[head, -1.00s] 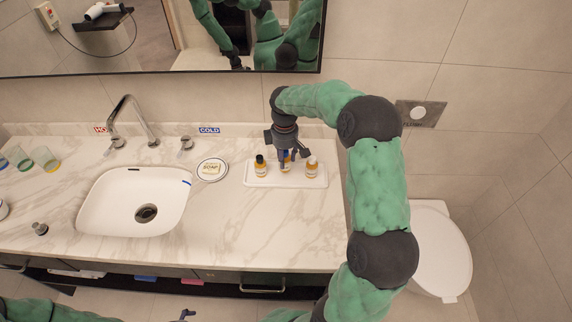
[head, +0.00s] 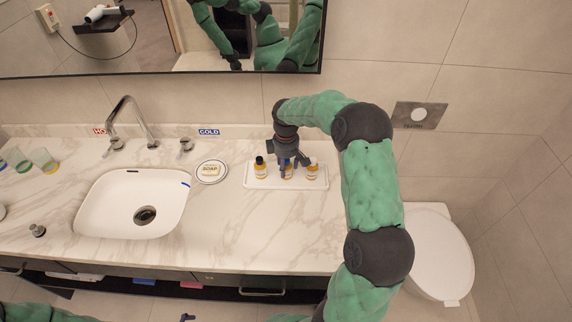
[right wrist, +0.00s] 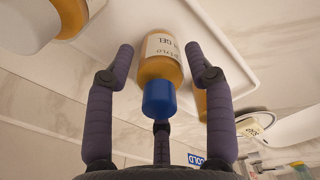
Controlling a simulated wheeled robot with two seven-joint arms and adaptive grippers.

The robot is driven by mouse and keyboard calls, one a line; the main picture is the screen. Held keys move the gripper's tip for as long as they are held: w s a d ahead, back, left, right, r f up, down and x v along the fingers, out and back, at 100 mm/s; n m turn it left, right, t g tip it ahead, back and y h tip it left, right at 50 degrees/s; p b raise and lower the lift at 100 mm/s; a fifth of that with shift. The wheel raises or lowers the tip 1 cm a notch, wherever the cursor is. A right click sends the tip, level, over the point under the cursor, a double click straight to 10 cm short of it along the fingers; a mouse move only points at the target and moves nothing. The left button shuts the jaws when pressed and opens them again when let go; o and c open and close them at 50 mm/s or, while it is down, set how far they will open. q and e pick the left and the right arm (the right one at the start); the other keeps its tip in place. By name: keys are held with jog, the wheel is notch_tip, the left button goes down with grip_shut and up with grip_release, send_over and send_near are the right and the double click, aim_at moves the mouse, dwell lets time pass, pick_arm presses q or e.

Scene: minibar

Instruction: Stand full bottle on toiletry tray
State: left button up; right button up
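The white toiletry tray (head: 274,184) lies on the counter at the right and carries three small bottles. The middle bottle, amber with a blue cap (right wrist: 160,98), stands on the tray; in the head view my right gripper partly hides it. A dark-capped bottle (head: 260,170) stands to its left and a pale-capped bottle (head: 312,172) to its right. My right gripper (right wrist: 158,62) is open above the tray, its fingers on either side of the blue-capped bottle with visible gaps. Only a small tip of my left gripper (head: 187,317) shows at the bottom edge.
A round soap dish (head: 211,172) lies left of the tray, and the sink (head: 115,195) with its tap (head: 135,120) is further left. Several glasses (head: 43,160) stand at the far left. The counter in front of the tray is clear. A toilet (head: 440,255) is at the right.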

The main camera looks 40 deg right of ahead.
dwell(0.3)
notch_tip(320, 180, up, 12)
jog(key=p, duration=0.2)
jog(key=shift+r+p, duration=0.2)
jog(key=shift+p, duration=0.15)
dwell(0.5)
